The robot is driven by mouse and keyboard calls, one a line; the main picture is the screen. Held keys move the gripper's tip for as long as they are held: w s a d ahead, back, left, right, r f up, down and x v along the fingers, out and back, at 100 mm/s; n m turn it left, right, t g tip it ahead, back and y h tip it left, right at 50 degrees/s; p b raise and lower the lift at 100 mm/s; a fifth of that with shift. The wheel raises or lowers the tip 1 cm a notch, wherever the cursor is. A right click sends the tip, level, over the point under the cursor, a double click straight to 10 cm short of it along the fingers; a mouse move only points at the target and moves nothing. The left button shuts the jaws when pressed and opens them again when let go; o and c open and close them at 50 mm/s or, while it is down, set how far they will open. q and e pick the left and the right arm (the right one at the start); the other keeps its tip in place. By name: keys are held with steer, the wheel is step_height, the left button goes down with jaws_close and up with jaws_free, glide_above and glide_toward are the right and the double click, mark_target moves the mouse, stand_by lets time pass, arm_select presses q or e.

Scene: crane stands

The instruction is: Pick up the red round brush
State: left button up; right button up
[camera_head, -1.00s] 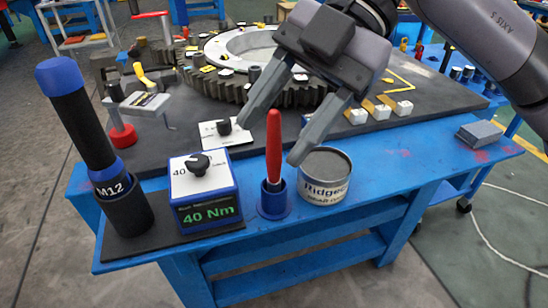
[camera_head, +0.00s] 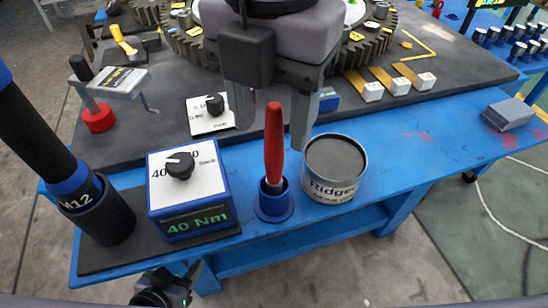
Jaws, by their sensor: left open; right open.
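The red round brush (camera_head: 274,145) stands upright in a small blue holder (camera_head: 273,205) near the front edge of the blue bench. Its lower end is hidden inside the holder. My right gripper (camera_head: 272,133) reaches down from the top, open and empty. In the picture its two fingers lie to the left and right of the upper red handle, apart from it. My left gripper (camera_head: 162,290) shows only as a small dark part at the bottom left, below the bench edge. Its fingers are hard to make out.
A grey Ridge-labelled tin (camera_head: 335,170) stands close to the right of the holder. A blue 40 Nm box (camera_head: 190,195) stands on its left, with the M12 tool (camera_head: 75,185) further left. A large gear (camera_head: 195,45) lies behind. The front right of the bench is mostly clear.

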mark_target(274, 133)
step_height(274, 133, down, 3)
steer(key=shift+w+d+f, duration=0.1)
steer(key=shift+w+f, duration=0.05)
jaws_close()
arm_select(q)
steer(key=shift+w+a, duration=0.1)
